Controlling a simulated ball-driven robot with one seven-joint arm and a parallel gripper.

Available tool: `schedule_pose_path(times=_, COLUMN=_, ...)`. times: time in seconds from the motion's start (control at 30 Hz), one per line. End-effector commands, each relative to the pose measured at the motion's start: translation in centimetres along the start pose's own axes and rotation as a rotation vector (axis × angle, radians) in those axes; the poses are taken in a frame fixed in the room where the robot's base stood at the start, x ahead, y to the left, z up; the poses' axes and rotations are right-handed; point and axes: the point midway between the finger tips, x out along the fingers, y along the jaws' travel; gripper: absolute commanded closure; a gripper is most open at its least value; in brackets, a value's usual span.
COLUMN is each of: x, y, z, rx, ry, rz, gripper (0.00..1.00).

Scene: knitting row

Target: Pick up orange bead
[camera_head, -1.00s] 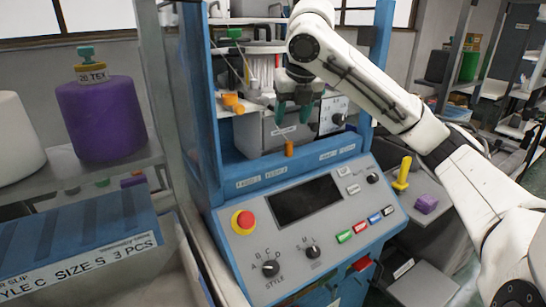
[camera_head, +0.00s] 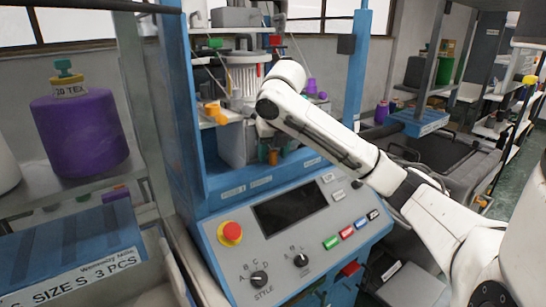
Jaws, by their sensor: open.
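The orange bead (camera_head: 273,158) is a small upright piece on the blue ledge of the knitting machine, above the control panel. My gripper (camera_head: 272,153) is lowered at the bead and is open. Its dark fingertips appear close to the bead's sides, but contact is too small to tell. The arm reaches in from the right, and its white links hide part of the gripper and the machine behind it.
The control panel (camera_head: 297,216) has a red stop button (camera_head: 230,233), knobs and coloured keys. Blue uprights frame the machine. An orange-yellow part (camera_head: 214,112) sits left of the gripper. A purple yarn cone (camera_head: 78,137) stands on the left shelf.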

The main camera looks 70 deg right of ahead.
Motion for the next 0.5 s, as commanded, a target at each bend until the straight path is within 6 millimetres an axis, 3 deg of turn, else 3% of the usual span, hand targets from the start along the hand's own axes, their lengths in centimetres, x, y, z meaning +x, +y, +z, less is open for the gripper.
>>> schedule_pose_path(times=0.23, x=0.24, y=0.02, z=-0.02, rx=0.0, ry=0.0, rz=0.0, gripper=0.47)
schedule_pose_path(times=0.5, x=0.21, y=0.03, z=-0.01, rx=0.0, ry=0.0, rz=0.001, gripper=0.72)
